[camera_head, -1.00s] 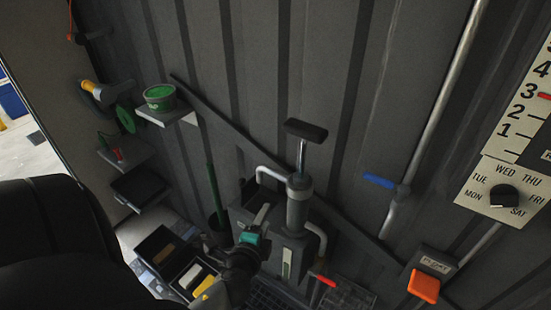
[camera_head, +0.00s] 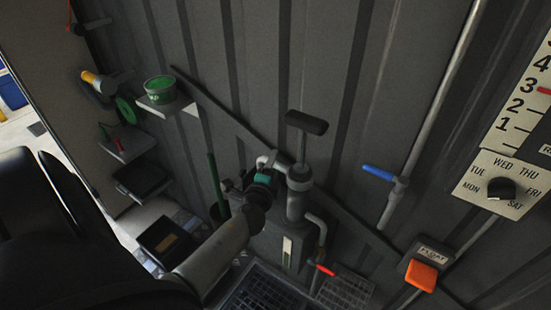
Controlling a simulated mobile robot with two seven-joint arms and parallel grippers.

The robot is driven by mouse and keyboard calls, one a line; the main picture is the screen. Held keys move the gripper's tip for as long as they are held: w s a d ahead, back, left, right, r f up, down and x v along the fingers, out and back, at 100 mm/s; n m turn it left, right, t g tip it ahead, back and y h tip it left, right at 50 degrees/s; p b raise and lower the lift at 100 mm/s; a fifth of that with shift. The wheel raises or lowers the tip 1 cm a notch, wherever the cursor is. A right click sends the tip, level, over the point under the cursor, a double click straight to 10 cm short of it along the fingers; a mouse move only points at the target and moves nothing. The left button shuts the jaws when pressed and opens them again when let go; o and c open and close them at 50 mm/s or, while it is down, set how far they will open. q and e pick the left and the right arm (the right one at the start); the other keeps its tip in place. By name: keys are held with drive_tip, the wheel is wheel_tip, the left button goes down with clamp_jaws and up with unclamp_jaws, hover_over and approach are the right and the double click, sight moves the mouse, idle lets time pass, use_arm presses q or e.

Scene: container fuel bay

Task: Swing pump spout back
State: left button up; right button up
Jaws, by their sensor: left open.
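The hand pump (camera_head: 298,195) is a grey cylinder with a black T-handle (camera_head: 307,122) on a raised rod, standing against the corrugated wall. Its pale bent spout (camera_head: 265,161) points to the left from near the top of the body. My left gripper (camera_head: 268,174), with teal and black parts, is open right at the spout and hides most of it. I cannot tell whether it touches the spout or has it between the fingers. My right gripper is not in view.
A red-handled tap (camera_head: 325,269) sits low on the pump's right. A blue lever (camera_head: 378,173) is on a wall pipe, with an orange switch (camera_head: 423,276) below right. A green tub (camera_head: 160,90) stands on a shelf at the left. A floor grate (camera_head: 262,291) lies below.

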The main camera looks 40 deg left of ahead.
use_arm(q)
drive_tip(key=shift+b+x, duration=0.3)
drive_tip(key=shift+x, duration=1.65)
clamp_jaws()
